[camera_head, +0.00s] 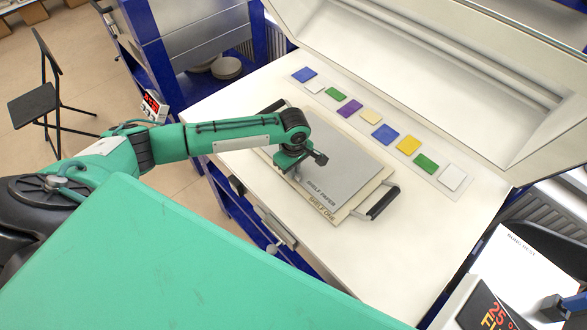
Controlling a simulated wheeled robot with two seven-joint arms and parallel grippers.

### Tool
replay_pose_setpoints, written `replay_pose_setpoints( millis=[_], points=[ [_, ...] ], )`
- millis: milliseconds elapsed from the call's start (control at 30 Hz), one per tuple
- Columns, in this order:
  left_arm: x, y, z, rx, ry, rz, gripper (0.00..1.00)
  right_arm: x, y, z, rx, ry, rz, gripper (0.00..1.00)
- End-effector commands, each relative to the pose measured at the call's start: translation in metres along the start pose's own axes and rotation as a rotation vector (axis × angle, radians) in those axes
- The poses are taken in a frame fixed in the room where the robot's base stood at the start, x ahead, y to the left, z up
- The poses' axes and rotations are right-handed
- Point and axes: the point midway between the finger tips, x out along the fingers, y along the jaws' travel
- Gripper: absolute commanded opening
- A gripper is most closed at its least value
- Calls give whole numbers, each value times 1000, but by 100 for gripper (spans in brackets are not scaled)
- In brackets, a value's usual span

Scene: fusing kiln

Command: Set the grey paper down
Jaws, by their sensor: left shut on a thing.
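The grey paper (335,170), marked "SHELF PAPER", lies over or just above a cream board (322,208) marked "SHELF ONE". Its edges run roughly parallel to the board, and a strip of the board shows along the front and right. I cannot tell whether the paper touches it everywhere. My left gripper (298,164) is at the left part of the paper, shut on it. The wrist hides the fingertips and part of that edge. My right gripper is not in view.
The board has a black handle (382,202) at its right end. A row of coloured squares, including a yellow one (408,145), lies on a pale strip behind. The kiln's raised lid (440,70) stands beyond. The white surface right of the board is clear.

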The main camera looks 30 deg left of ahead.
Motion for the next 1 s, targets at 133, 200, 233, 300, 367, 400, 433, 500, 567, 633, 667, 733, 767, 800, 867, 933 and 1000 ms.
replay_pose_setpoints(
  millis=[133,200,233,300,367,400,433,500,567,633,667,733,767,800,867,933,1000],
  points=[
    [2,0,0,0,0,-1,9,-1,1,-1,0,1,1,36],
    [2,0,0,0,0,0,23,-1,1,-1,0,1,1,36],
    [2,0,0,0,0,0,29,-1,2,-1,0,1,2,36],
    [2,0,0,0,0,0,29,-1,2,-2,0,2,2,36],
    [2,0,0,0,0,0,29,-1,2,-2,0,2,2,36],
    [2,0,0,0,0,0,29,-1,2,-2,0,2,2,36],
    [2,0,0,-1,0,0,29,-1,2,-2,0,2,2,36],
    [2,0,0,0,0,0,29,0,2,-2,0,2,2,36],
    [0,0,0,0,1,1,29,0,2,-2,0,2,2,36],
    [-5,1,0,-1,0,1,29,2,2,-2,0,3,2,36],
    [-8,1,0,-1,0,2,29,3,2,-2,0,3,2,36],
    [-19,1,0,-1,0,3,29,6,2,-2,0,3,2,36],
    [-24,0,-1,0,1,3,29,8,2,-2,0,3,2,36],
    [-33,1,-1,-1,1,4,29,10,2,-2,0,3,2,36],
    [-46,1,0,0,0,4,29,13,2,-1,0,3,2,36],
    [-62,1,0,1,0,5,29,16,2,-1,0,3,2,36],
    [-77,1,0,1,0,4,29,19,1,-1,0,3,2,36]
  ],
)
